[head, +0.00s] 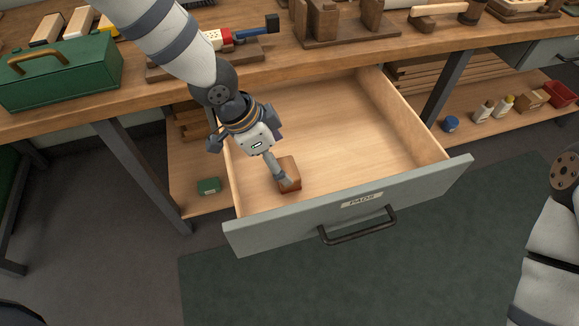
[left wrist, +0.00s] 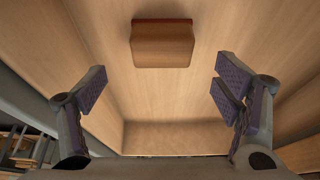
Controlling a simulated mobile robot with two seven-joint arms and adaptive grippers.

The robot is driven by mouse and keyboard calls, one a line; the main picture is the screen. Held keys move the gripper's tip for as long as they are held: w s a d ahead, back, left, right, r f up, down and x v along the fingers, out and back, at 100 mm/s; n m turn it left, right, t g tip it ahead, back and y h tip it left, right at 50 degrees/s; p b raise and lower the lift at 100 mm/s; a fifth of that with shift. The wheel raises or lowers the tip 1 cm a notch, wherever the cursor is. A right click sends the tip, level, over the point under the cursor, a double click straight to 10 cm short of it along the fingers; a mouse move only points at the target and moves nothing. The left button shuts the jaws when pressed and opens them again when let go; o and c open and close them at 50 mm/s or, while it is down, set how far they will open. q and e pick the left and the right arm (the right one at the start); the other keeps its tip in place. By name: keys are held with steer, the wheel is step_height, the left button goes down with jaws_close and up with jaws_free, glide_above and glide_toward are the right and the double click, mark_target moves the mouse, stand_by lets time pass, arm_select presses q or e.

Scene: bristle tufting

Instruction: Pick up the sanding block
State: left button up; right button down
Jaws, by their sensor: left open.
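The sanding block (head: 289,174) is a small brown wooden block lying in the left front part of the open drawer. In the left wrist view the sanding block (left wrist: 162,45) shows at the top middle, with a thin dark red layer at its edge. My left gripper (head: 276,180) is over the drawer at the block and covers part of it in the head view. In the left wrist view my left gripper (left wrist: 160,90) is open, its purple-padded fingers wide apart with nothing between them. My right gripper is out of view.
The drawer (head: 345,140) is pulled out, otherwise empty, with a grey front labelled PADS and a dark handle (head: 357,227). Its side walls stand close to my left gripper. A green toolbox (head: 60,80) and wooden racks stand on the workbench. Bottles and a red bin sit on the lower shelf.

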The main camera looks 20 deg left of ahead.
mark_target(286, 169)
arm_select(q)
steer(key=x, duration=0.6)
steer(key=shift+a+f+b, duration=0.15)
steer(key=shift+f+b, duration=0.05)
steer(key=shift+b, duration=0.15)
steer(key=shift+r, duration=0.1)
steer(key=c, duration=1.3)
